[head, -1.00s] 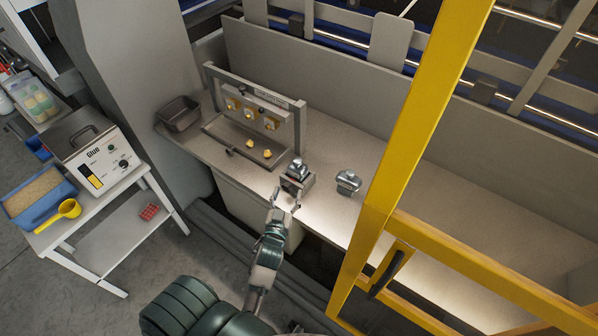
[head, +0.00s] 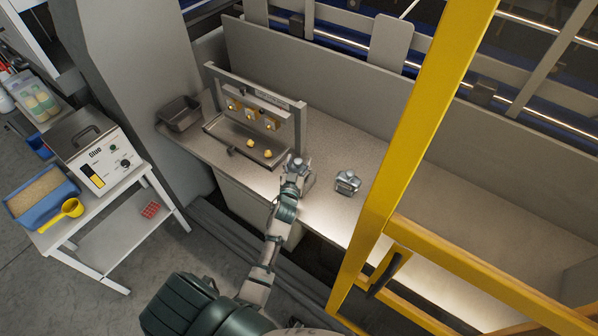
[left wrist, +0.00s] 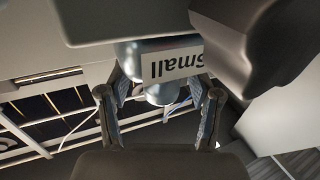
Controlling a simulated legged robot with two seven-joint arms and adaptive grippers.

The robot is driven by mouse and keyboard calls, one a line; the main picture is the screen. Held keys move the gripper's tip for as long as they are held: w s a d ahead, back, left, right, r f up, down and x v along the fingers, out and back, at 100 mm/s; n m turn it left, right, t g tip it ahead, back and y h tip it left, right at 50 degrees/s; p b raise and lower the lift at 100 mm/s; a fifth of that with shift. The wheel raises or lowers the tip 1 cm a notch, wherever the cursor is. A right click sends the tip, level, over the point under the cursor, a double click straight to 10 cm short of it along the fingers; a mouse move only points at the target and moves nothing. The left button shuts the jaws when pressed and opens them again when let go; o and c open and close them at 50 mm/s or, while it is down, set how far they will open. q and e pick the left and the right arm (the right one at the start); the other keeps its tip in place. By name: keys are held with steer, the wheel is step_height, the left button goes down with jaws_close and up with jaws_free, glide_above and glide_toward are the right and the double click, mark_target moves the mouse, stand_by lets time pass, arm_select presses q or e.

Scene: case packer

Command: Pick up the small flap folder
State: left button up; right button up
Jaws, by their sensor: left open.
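The small flap folder is a grey metal piece on the bench. In the head view its top (head: 304,163) shows just beyond my left gripper (head: 297,175), which covers most of it. In the left wrist view its white label reading "Small" (left wrist: 176,64) shows close up, upside down, with rounded metal parts beside it. My left gripper (left wrist: 160,92) has its fingers spread apart, one on each side of the rounded metal. I cannot tell whether they touch it. My right gripper is not in view.
A similar grey metal piece (head: 347,182) stands on the bench to the right. A rack with yellow parts (head: 252,113) and a grey bin (head: 180,113) stand to the left. A yellow frame post (head: 412,130) rises at the right. The bench's right part is clear.

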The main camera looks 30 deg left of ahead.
arm_select(q)
steer(key=shift+s+a, duration=0.1)
steer(key=shift+a, duration=0.1)
steer(key=shift+c, duration=0.7)
steer(key=c, duration=0.8)
steer(key=shift+d, duration=0.15)
jaws_close()
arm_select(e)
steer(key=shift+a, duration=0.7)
arm_select(q)
steer(key=shift+d+r, duration=0.1)
steer(key=shift+r, duration=0.05)
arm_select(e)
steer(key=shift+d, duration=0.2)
